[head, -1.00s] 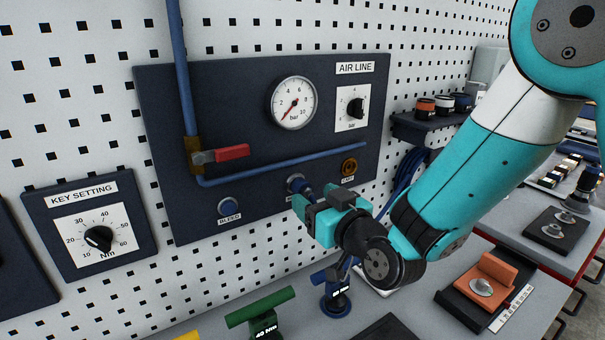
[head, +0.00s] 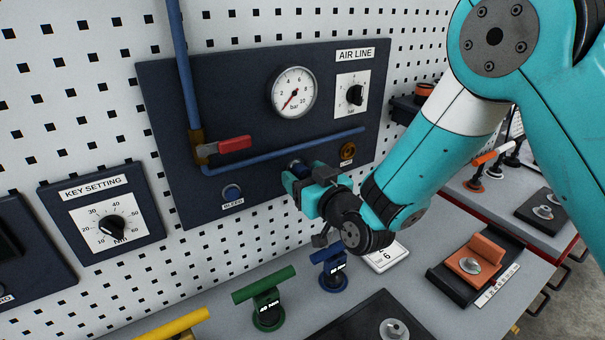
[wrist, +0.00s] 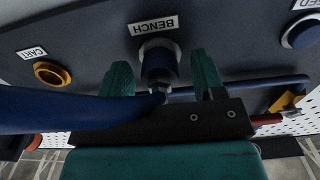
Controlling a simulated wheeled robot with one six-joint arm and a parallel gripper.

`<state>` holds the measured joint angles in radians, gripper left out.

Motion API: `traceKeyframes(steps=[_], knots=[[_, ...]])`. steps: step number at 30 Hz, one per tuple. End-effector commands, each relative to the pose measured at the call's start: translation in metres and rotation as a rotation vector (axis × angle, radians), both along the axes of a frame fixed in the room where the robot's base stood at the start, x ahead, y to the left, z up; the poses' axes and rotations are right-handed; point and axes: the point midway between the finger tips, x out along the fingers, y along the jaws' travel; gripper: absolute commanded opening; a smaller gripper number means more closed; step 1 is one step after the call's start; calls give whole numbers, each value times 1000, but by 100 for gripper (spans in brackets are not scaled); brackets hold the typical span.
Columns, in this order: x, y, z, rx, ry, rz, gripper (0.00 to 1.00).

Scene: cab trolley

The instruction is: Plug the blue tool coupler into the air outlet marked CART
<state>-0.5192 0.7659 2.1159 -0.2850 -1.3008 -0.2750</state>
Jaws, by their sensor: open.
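The blue tool coupler (wrist: 158,65) sits in the outlet labelled BENCH on the dark air panel, its blue hose (wrist: 70,110) running off to the left in the wrist view. In the head view a bit of its blue body (head: 297,166) shows behind my gripper (head: 306,180). My gripper (wrist: 162,76) is open, with one teal finger on each side of the coupler; I cannot tell whether they touch it. The brass CART outlet (wrist: 52,74) is empty, beside BENCH; it also shows in the head view (head: 347,151).
A red-handled valve (head: 228,145) and a blue pipe (head: 290,152) lie close above the outlets. The BLEED button (head: 232,192) is to the left. Blue (head: 333,268) and green (head: 265,298) T-handled tools stand on the bench below.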

Motion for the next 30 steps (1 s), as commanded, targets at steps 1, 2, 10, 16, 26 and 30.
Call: traceKeyframes(steps=[1, 2, 10, 16, 26, 30], knots=[[0, 0, 0, 0, 0, 0, 63], [0, 0, 0, 0, 0, 0, 63], [0, 0, 0, -1, -1, 0, 63], [0, 0, 0, -1, -1, 0, 63], [0, 0, 0, 1, 1, 0, 63], [0, 0, 0, 0, 0, 0, 54]])
